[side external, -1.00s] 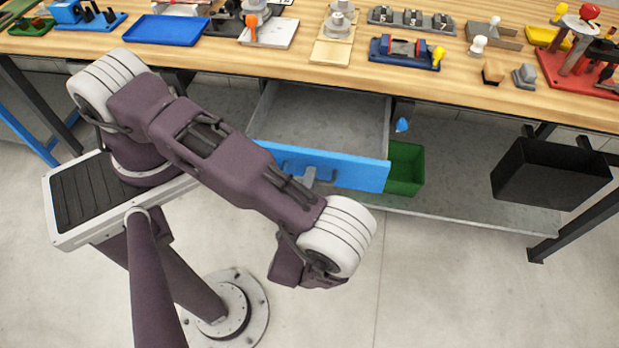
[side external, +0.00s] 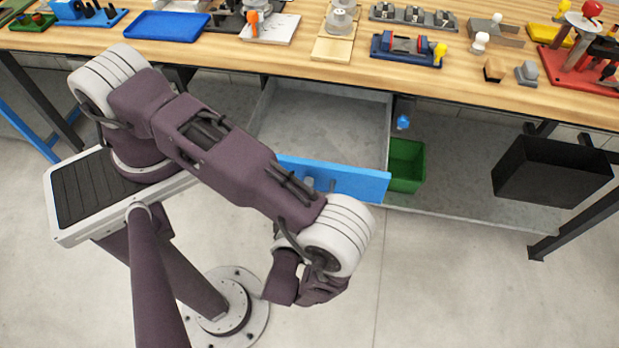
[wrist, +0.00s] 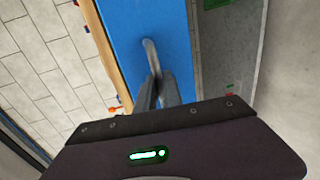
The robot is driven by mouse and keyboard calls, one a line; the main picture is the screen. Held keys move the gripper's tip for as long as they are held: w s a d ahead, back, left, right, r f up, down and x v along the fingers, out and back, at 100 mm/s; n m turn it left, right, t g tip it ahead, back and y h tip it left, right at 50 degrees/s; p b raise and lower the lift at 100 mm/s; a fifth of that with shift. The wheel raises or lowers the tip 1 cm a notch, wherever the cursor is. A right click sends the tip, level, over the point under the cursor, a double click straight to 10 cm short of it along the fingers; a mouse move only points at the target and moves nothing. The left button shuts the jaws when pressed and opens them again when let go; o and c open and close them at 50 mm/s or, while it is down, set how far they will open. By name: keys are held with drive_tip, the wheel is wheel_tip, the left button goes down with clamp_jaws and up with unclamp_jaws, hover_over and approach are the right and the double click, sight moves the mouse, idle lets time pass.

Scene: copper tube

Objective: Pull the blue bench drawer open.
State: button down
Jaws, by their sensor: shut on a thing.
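The blue bench drawer (side external: 352,184) stands well out from under the workbench, and its grey, empty inside (side external: 325,125) shows. In the wrist view its blue front (wrist: 125,35) fills the upper middle, with a grey handle (wrist: 150,55) on it. My gripper (wrist: 157,85) has its fingers shut on that handle. In the side view my arm hides most of the gripper and the left part of the drawer front.
A green bin (side external: 406,165) sits on the lower shelf just right of the drawer. A black box (side external: 548,172) hangs further right. The wooden bench top (side external: 290,62) carries trays and fixtures.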

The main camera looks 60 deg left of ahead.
drive_tip(key=shift+s+d, duration=0.1)
drive_tip(key=c, duration=1.5)
unclamp_jaws()
drive_tip(key=v, duration=0.7)
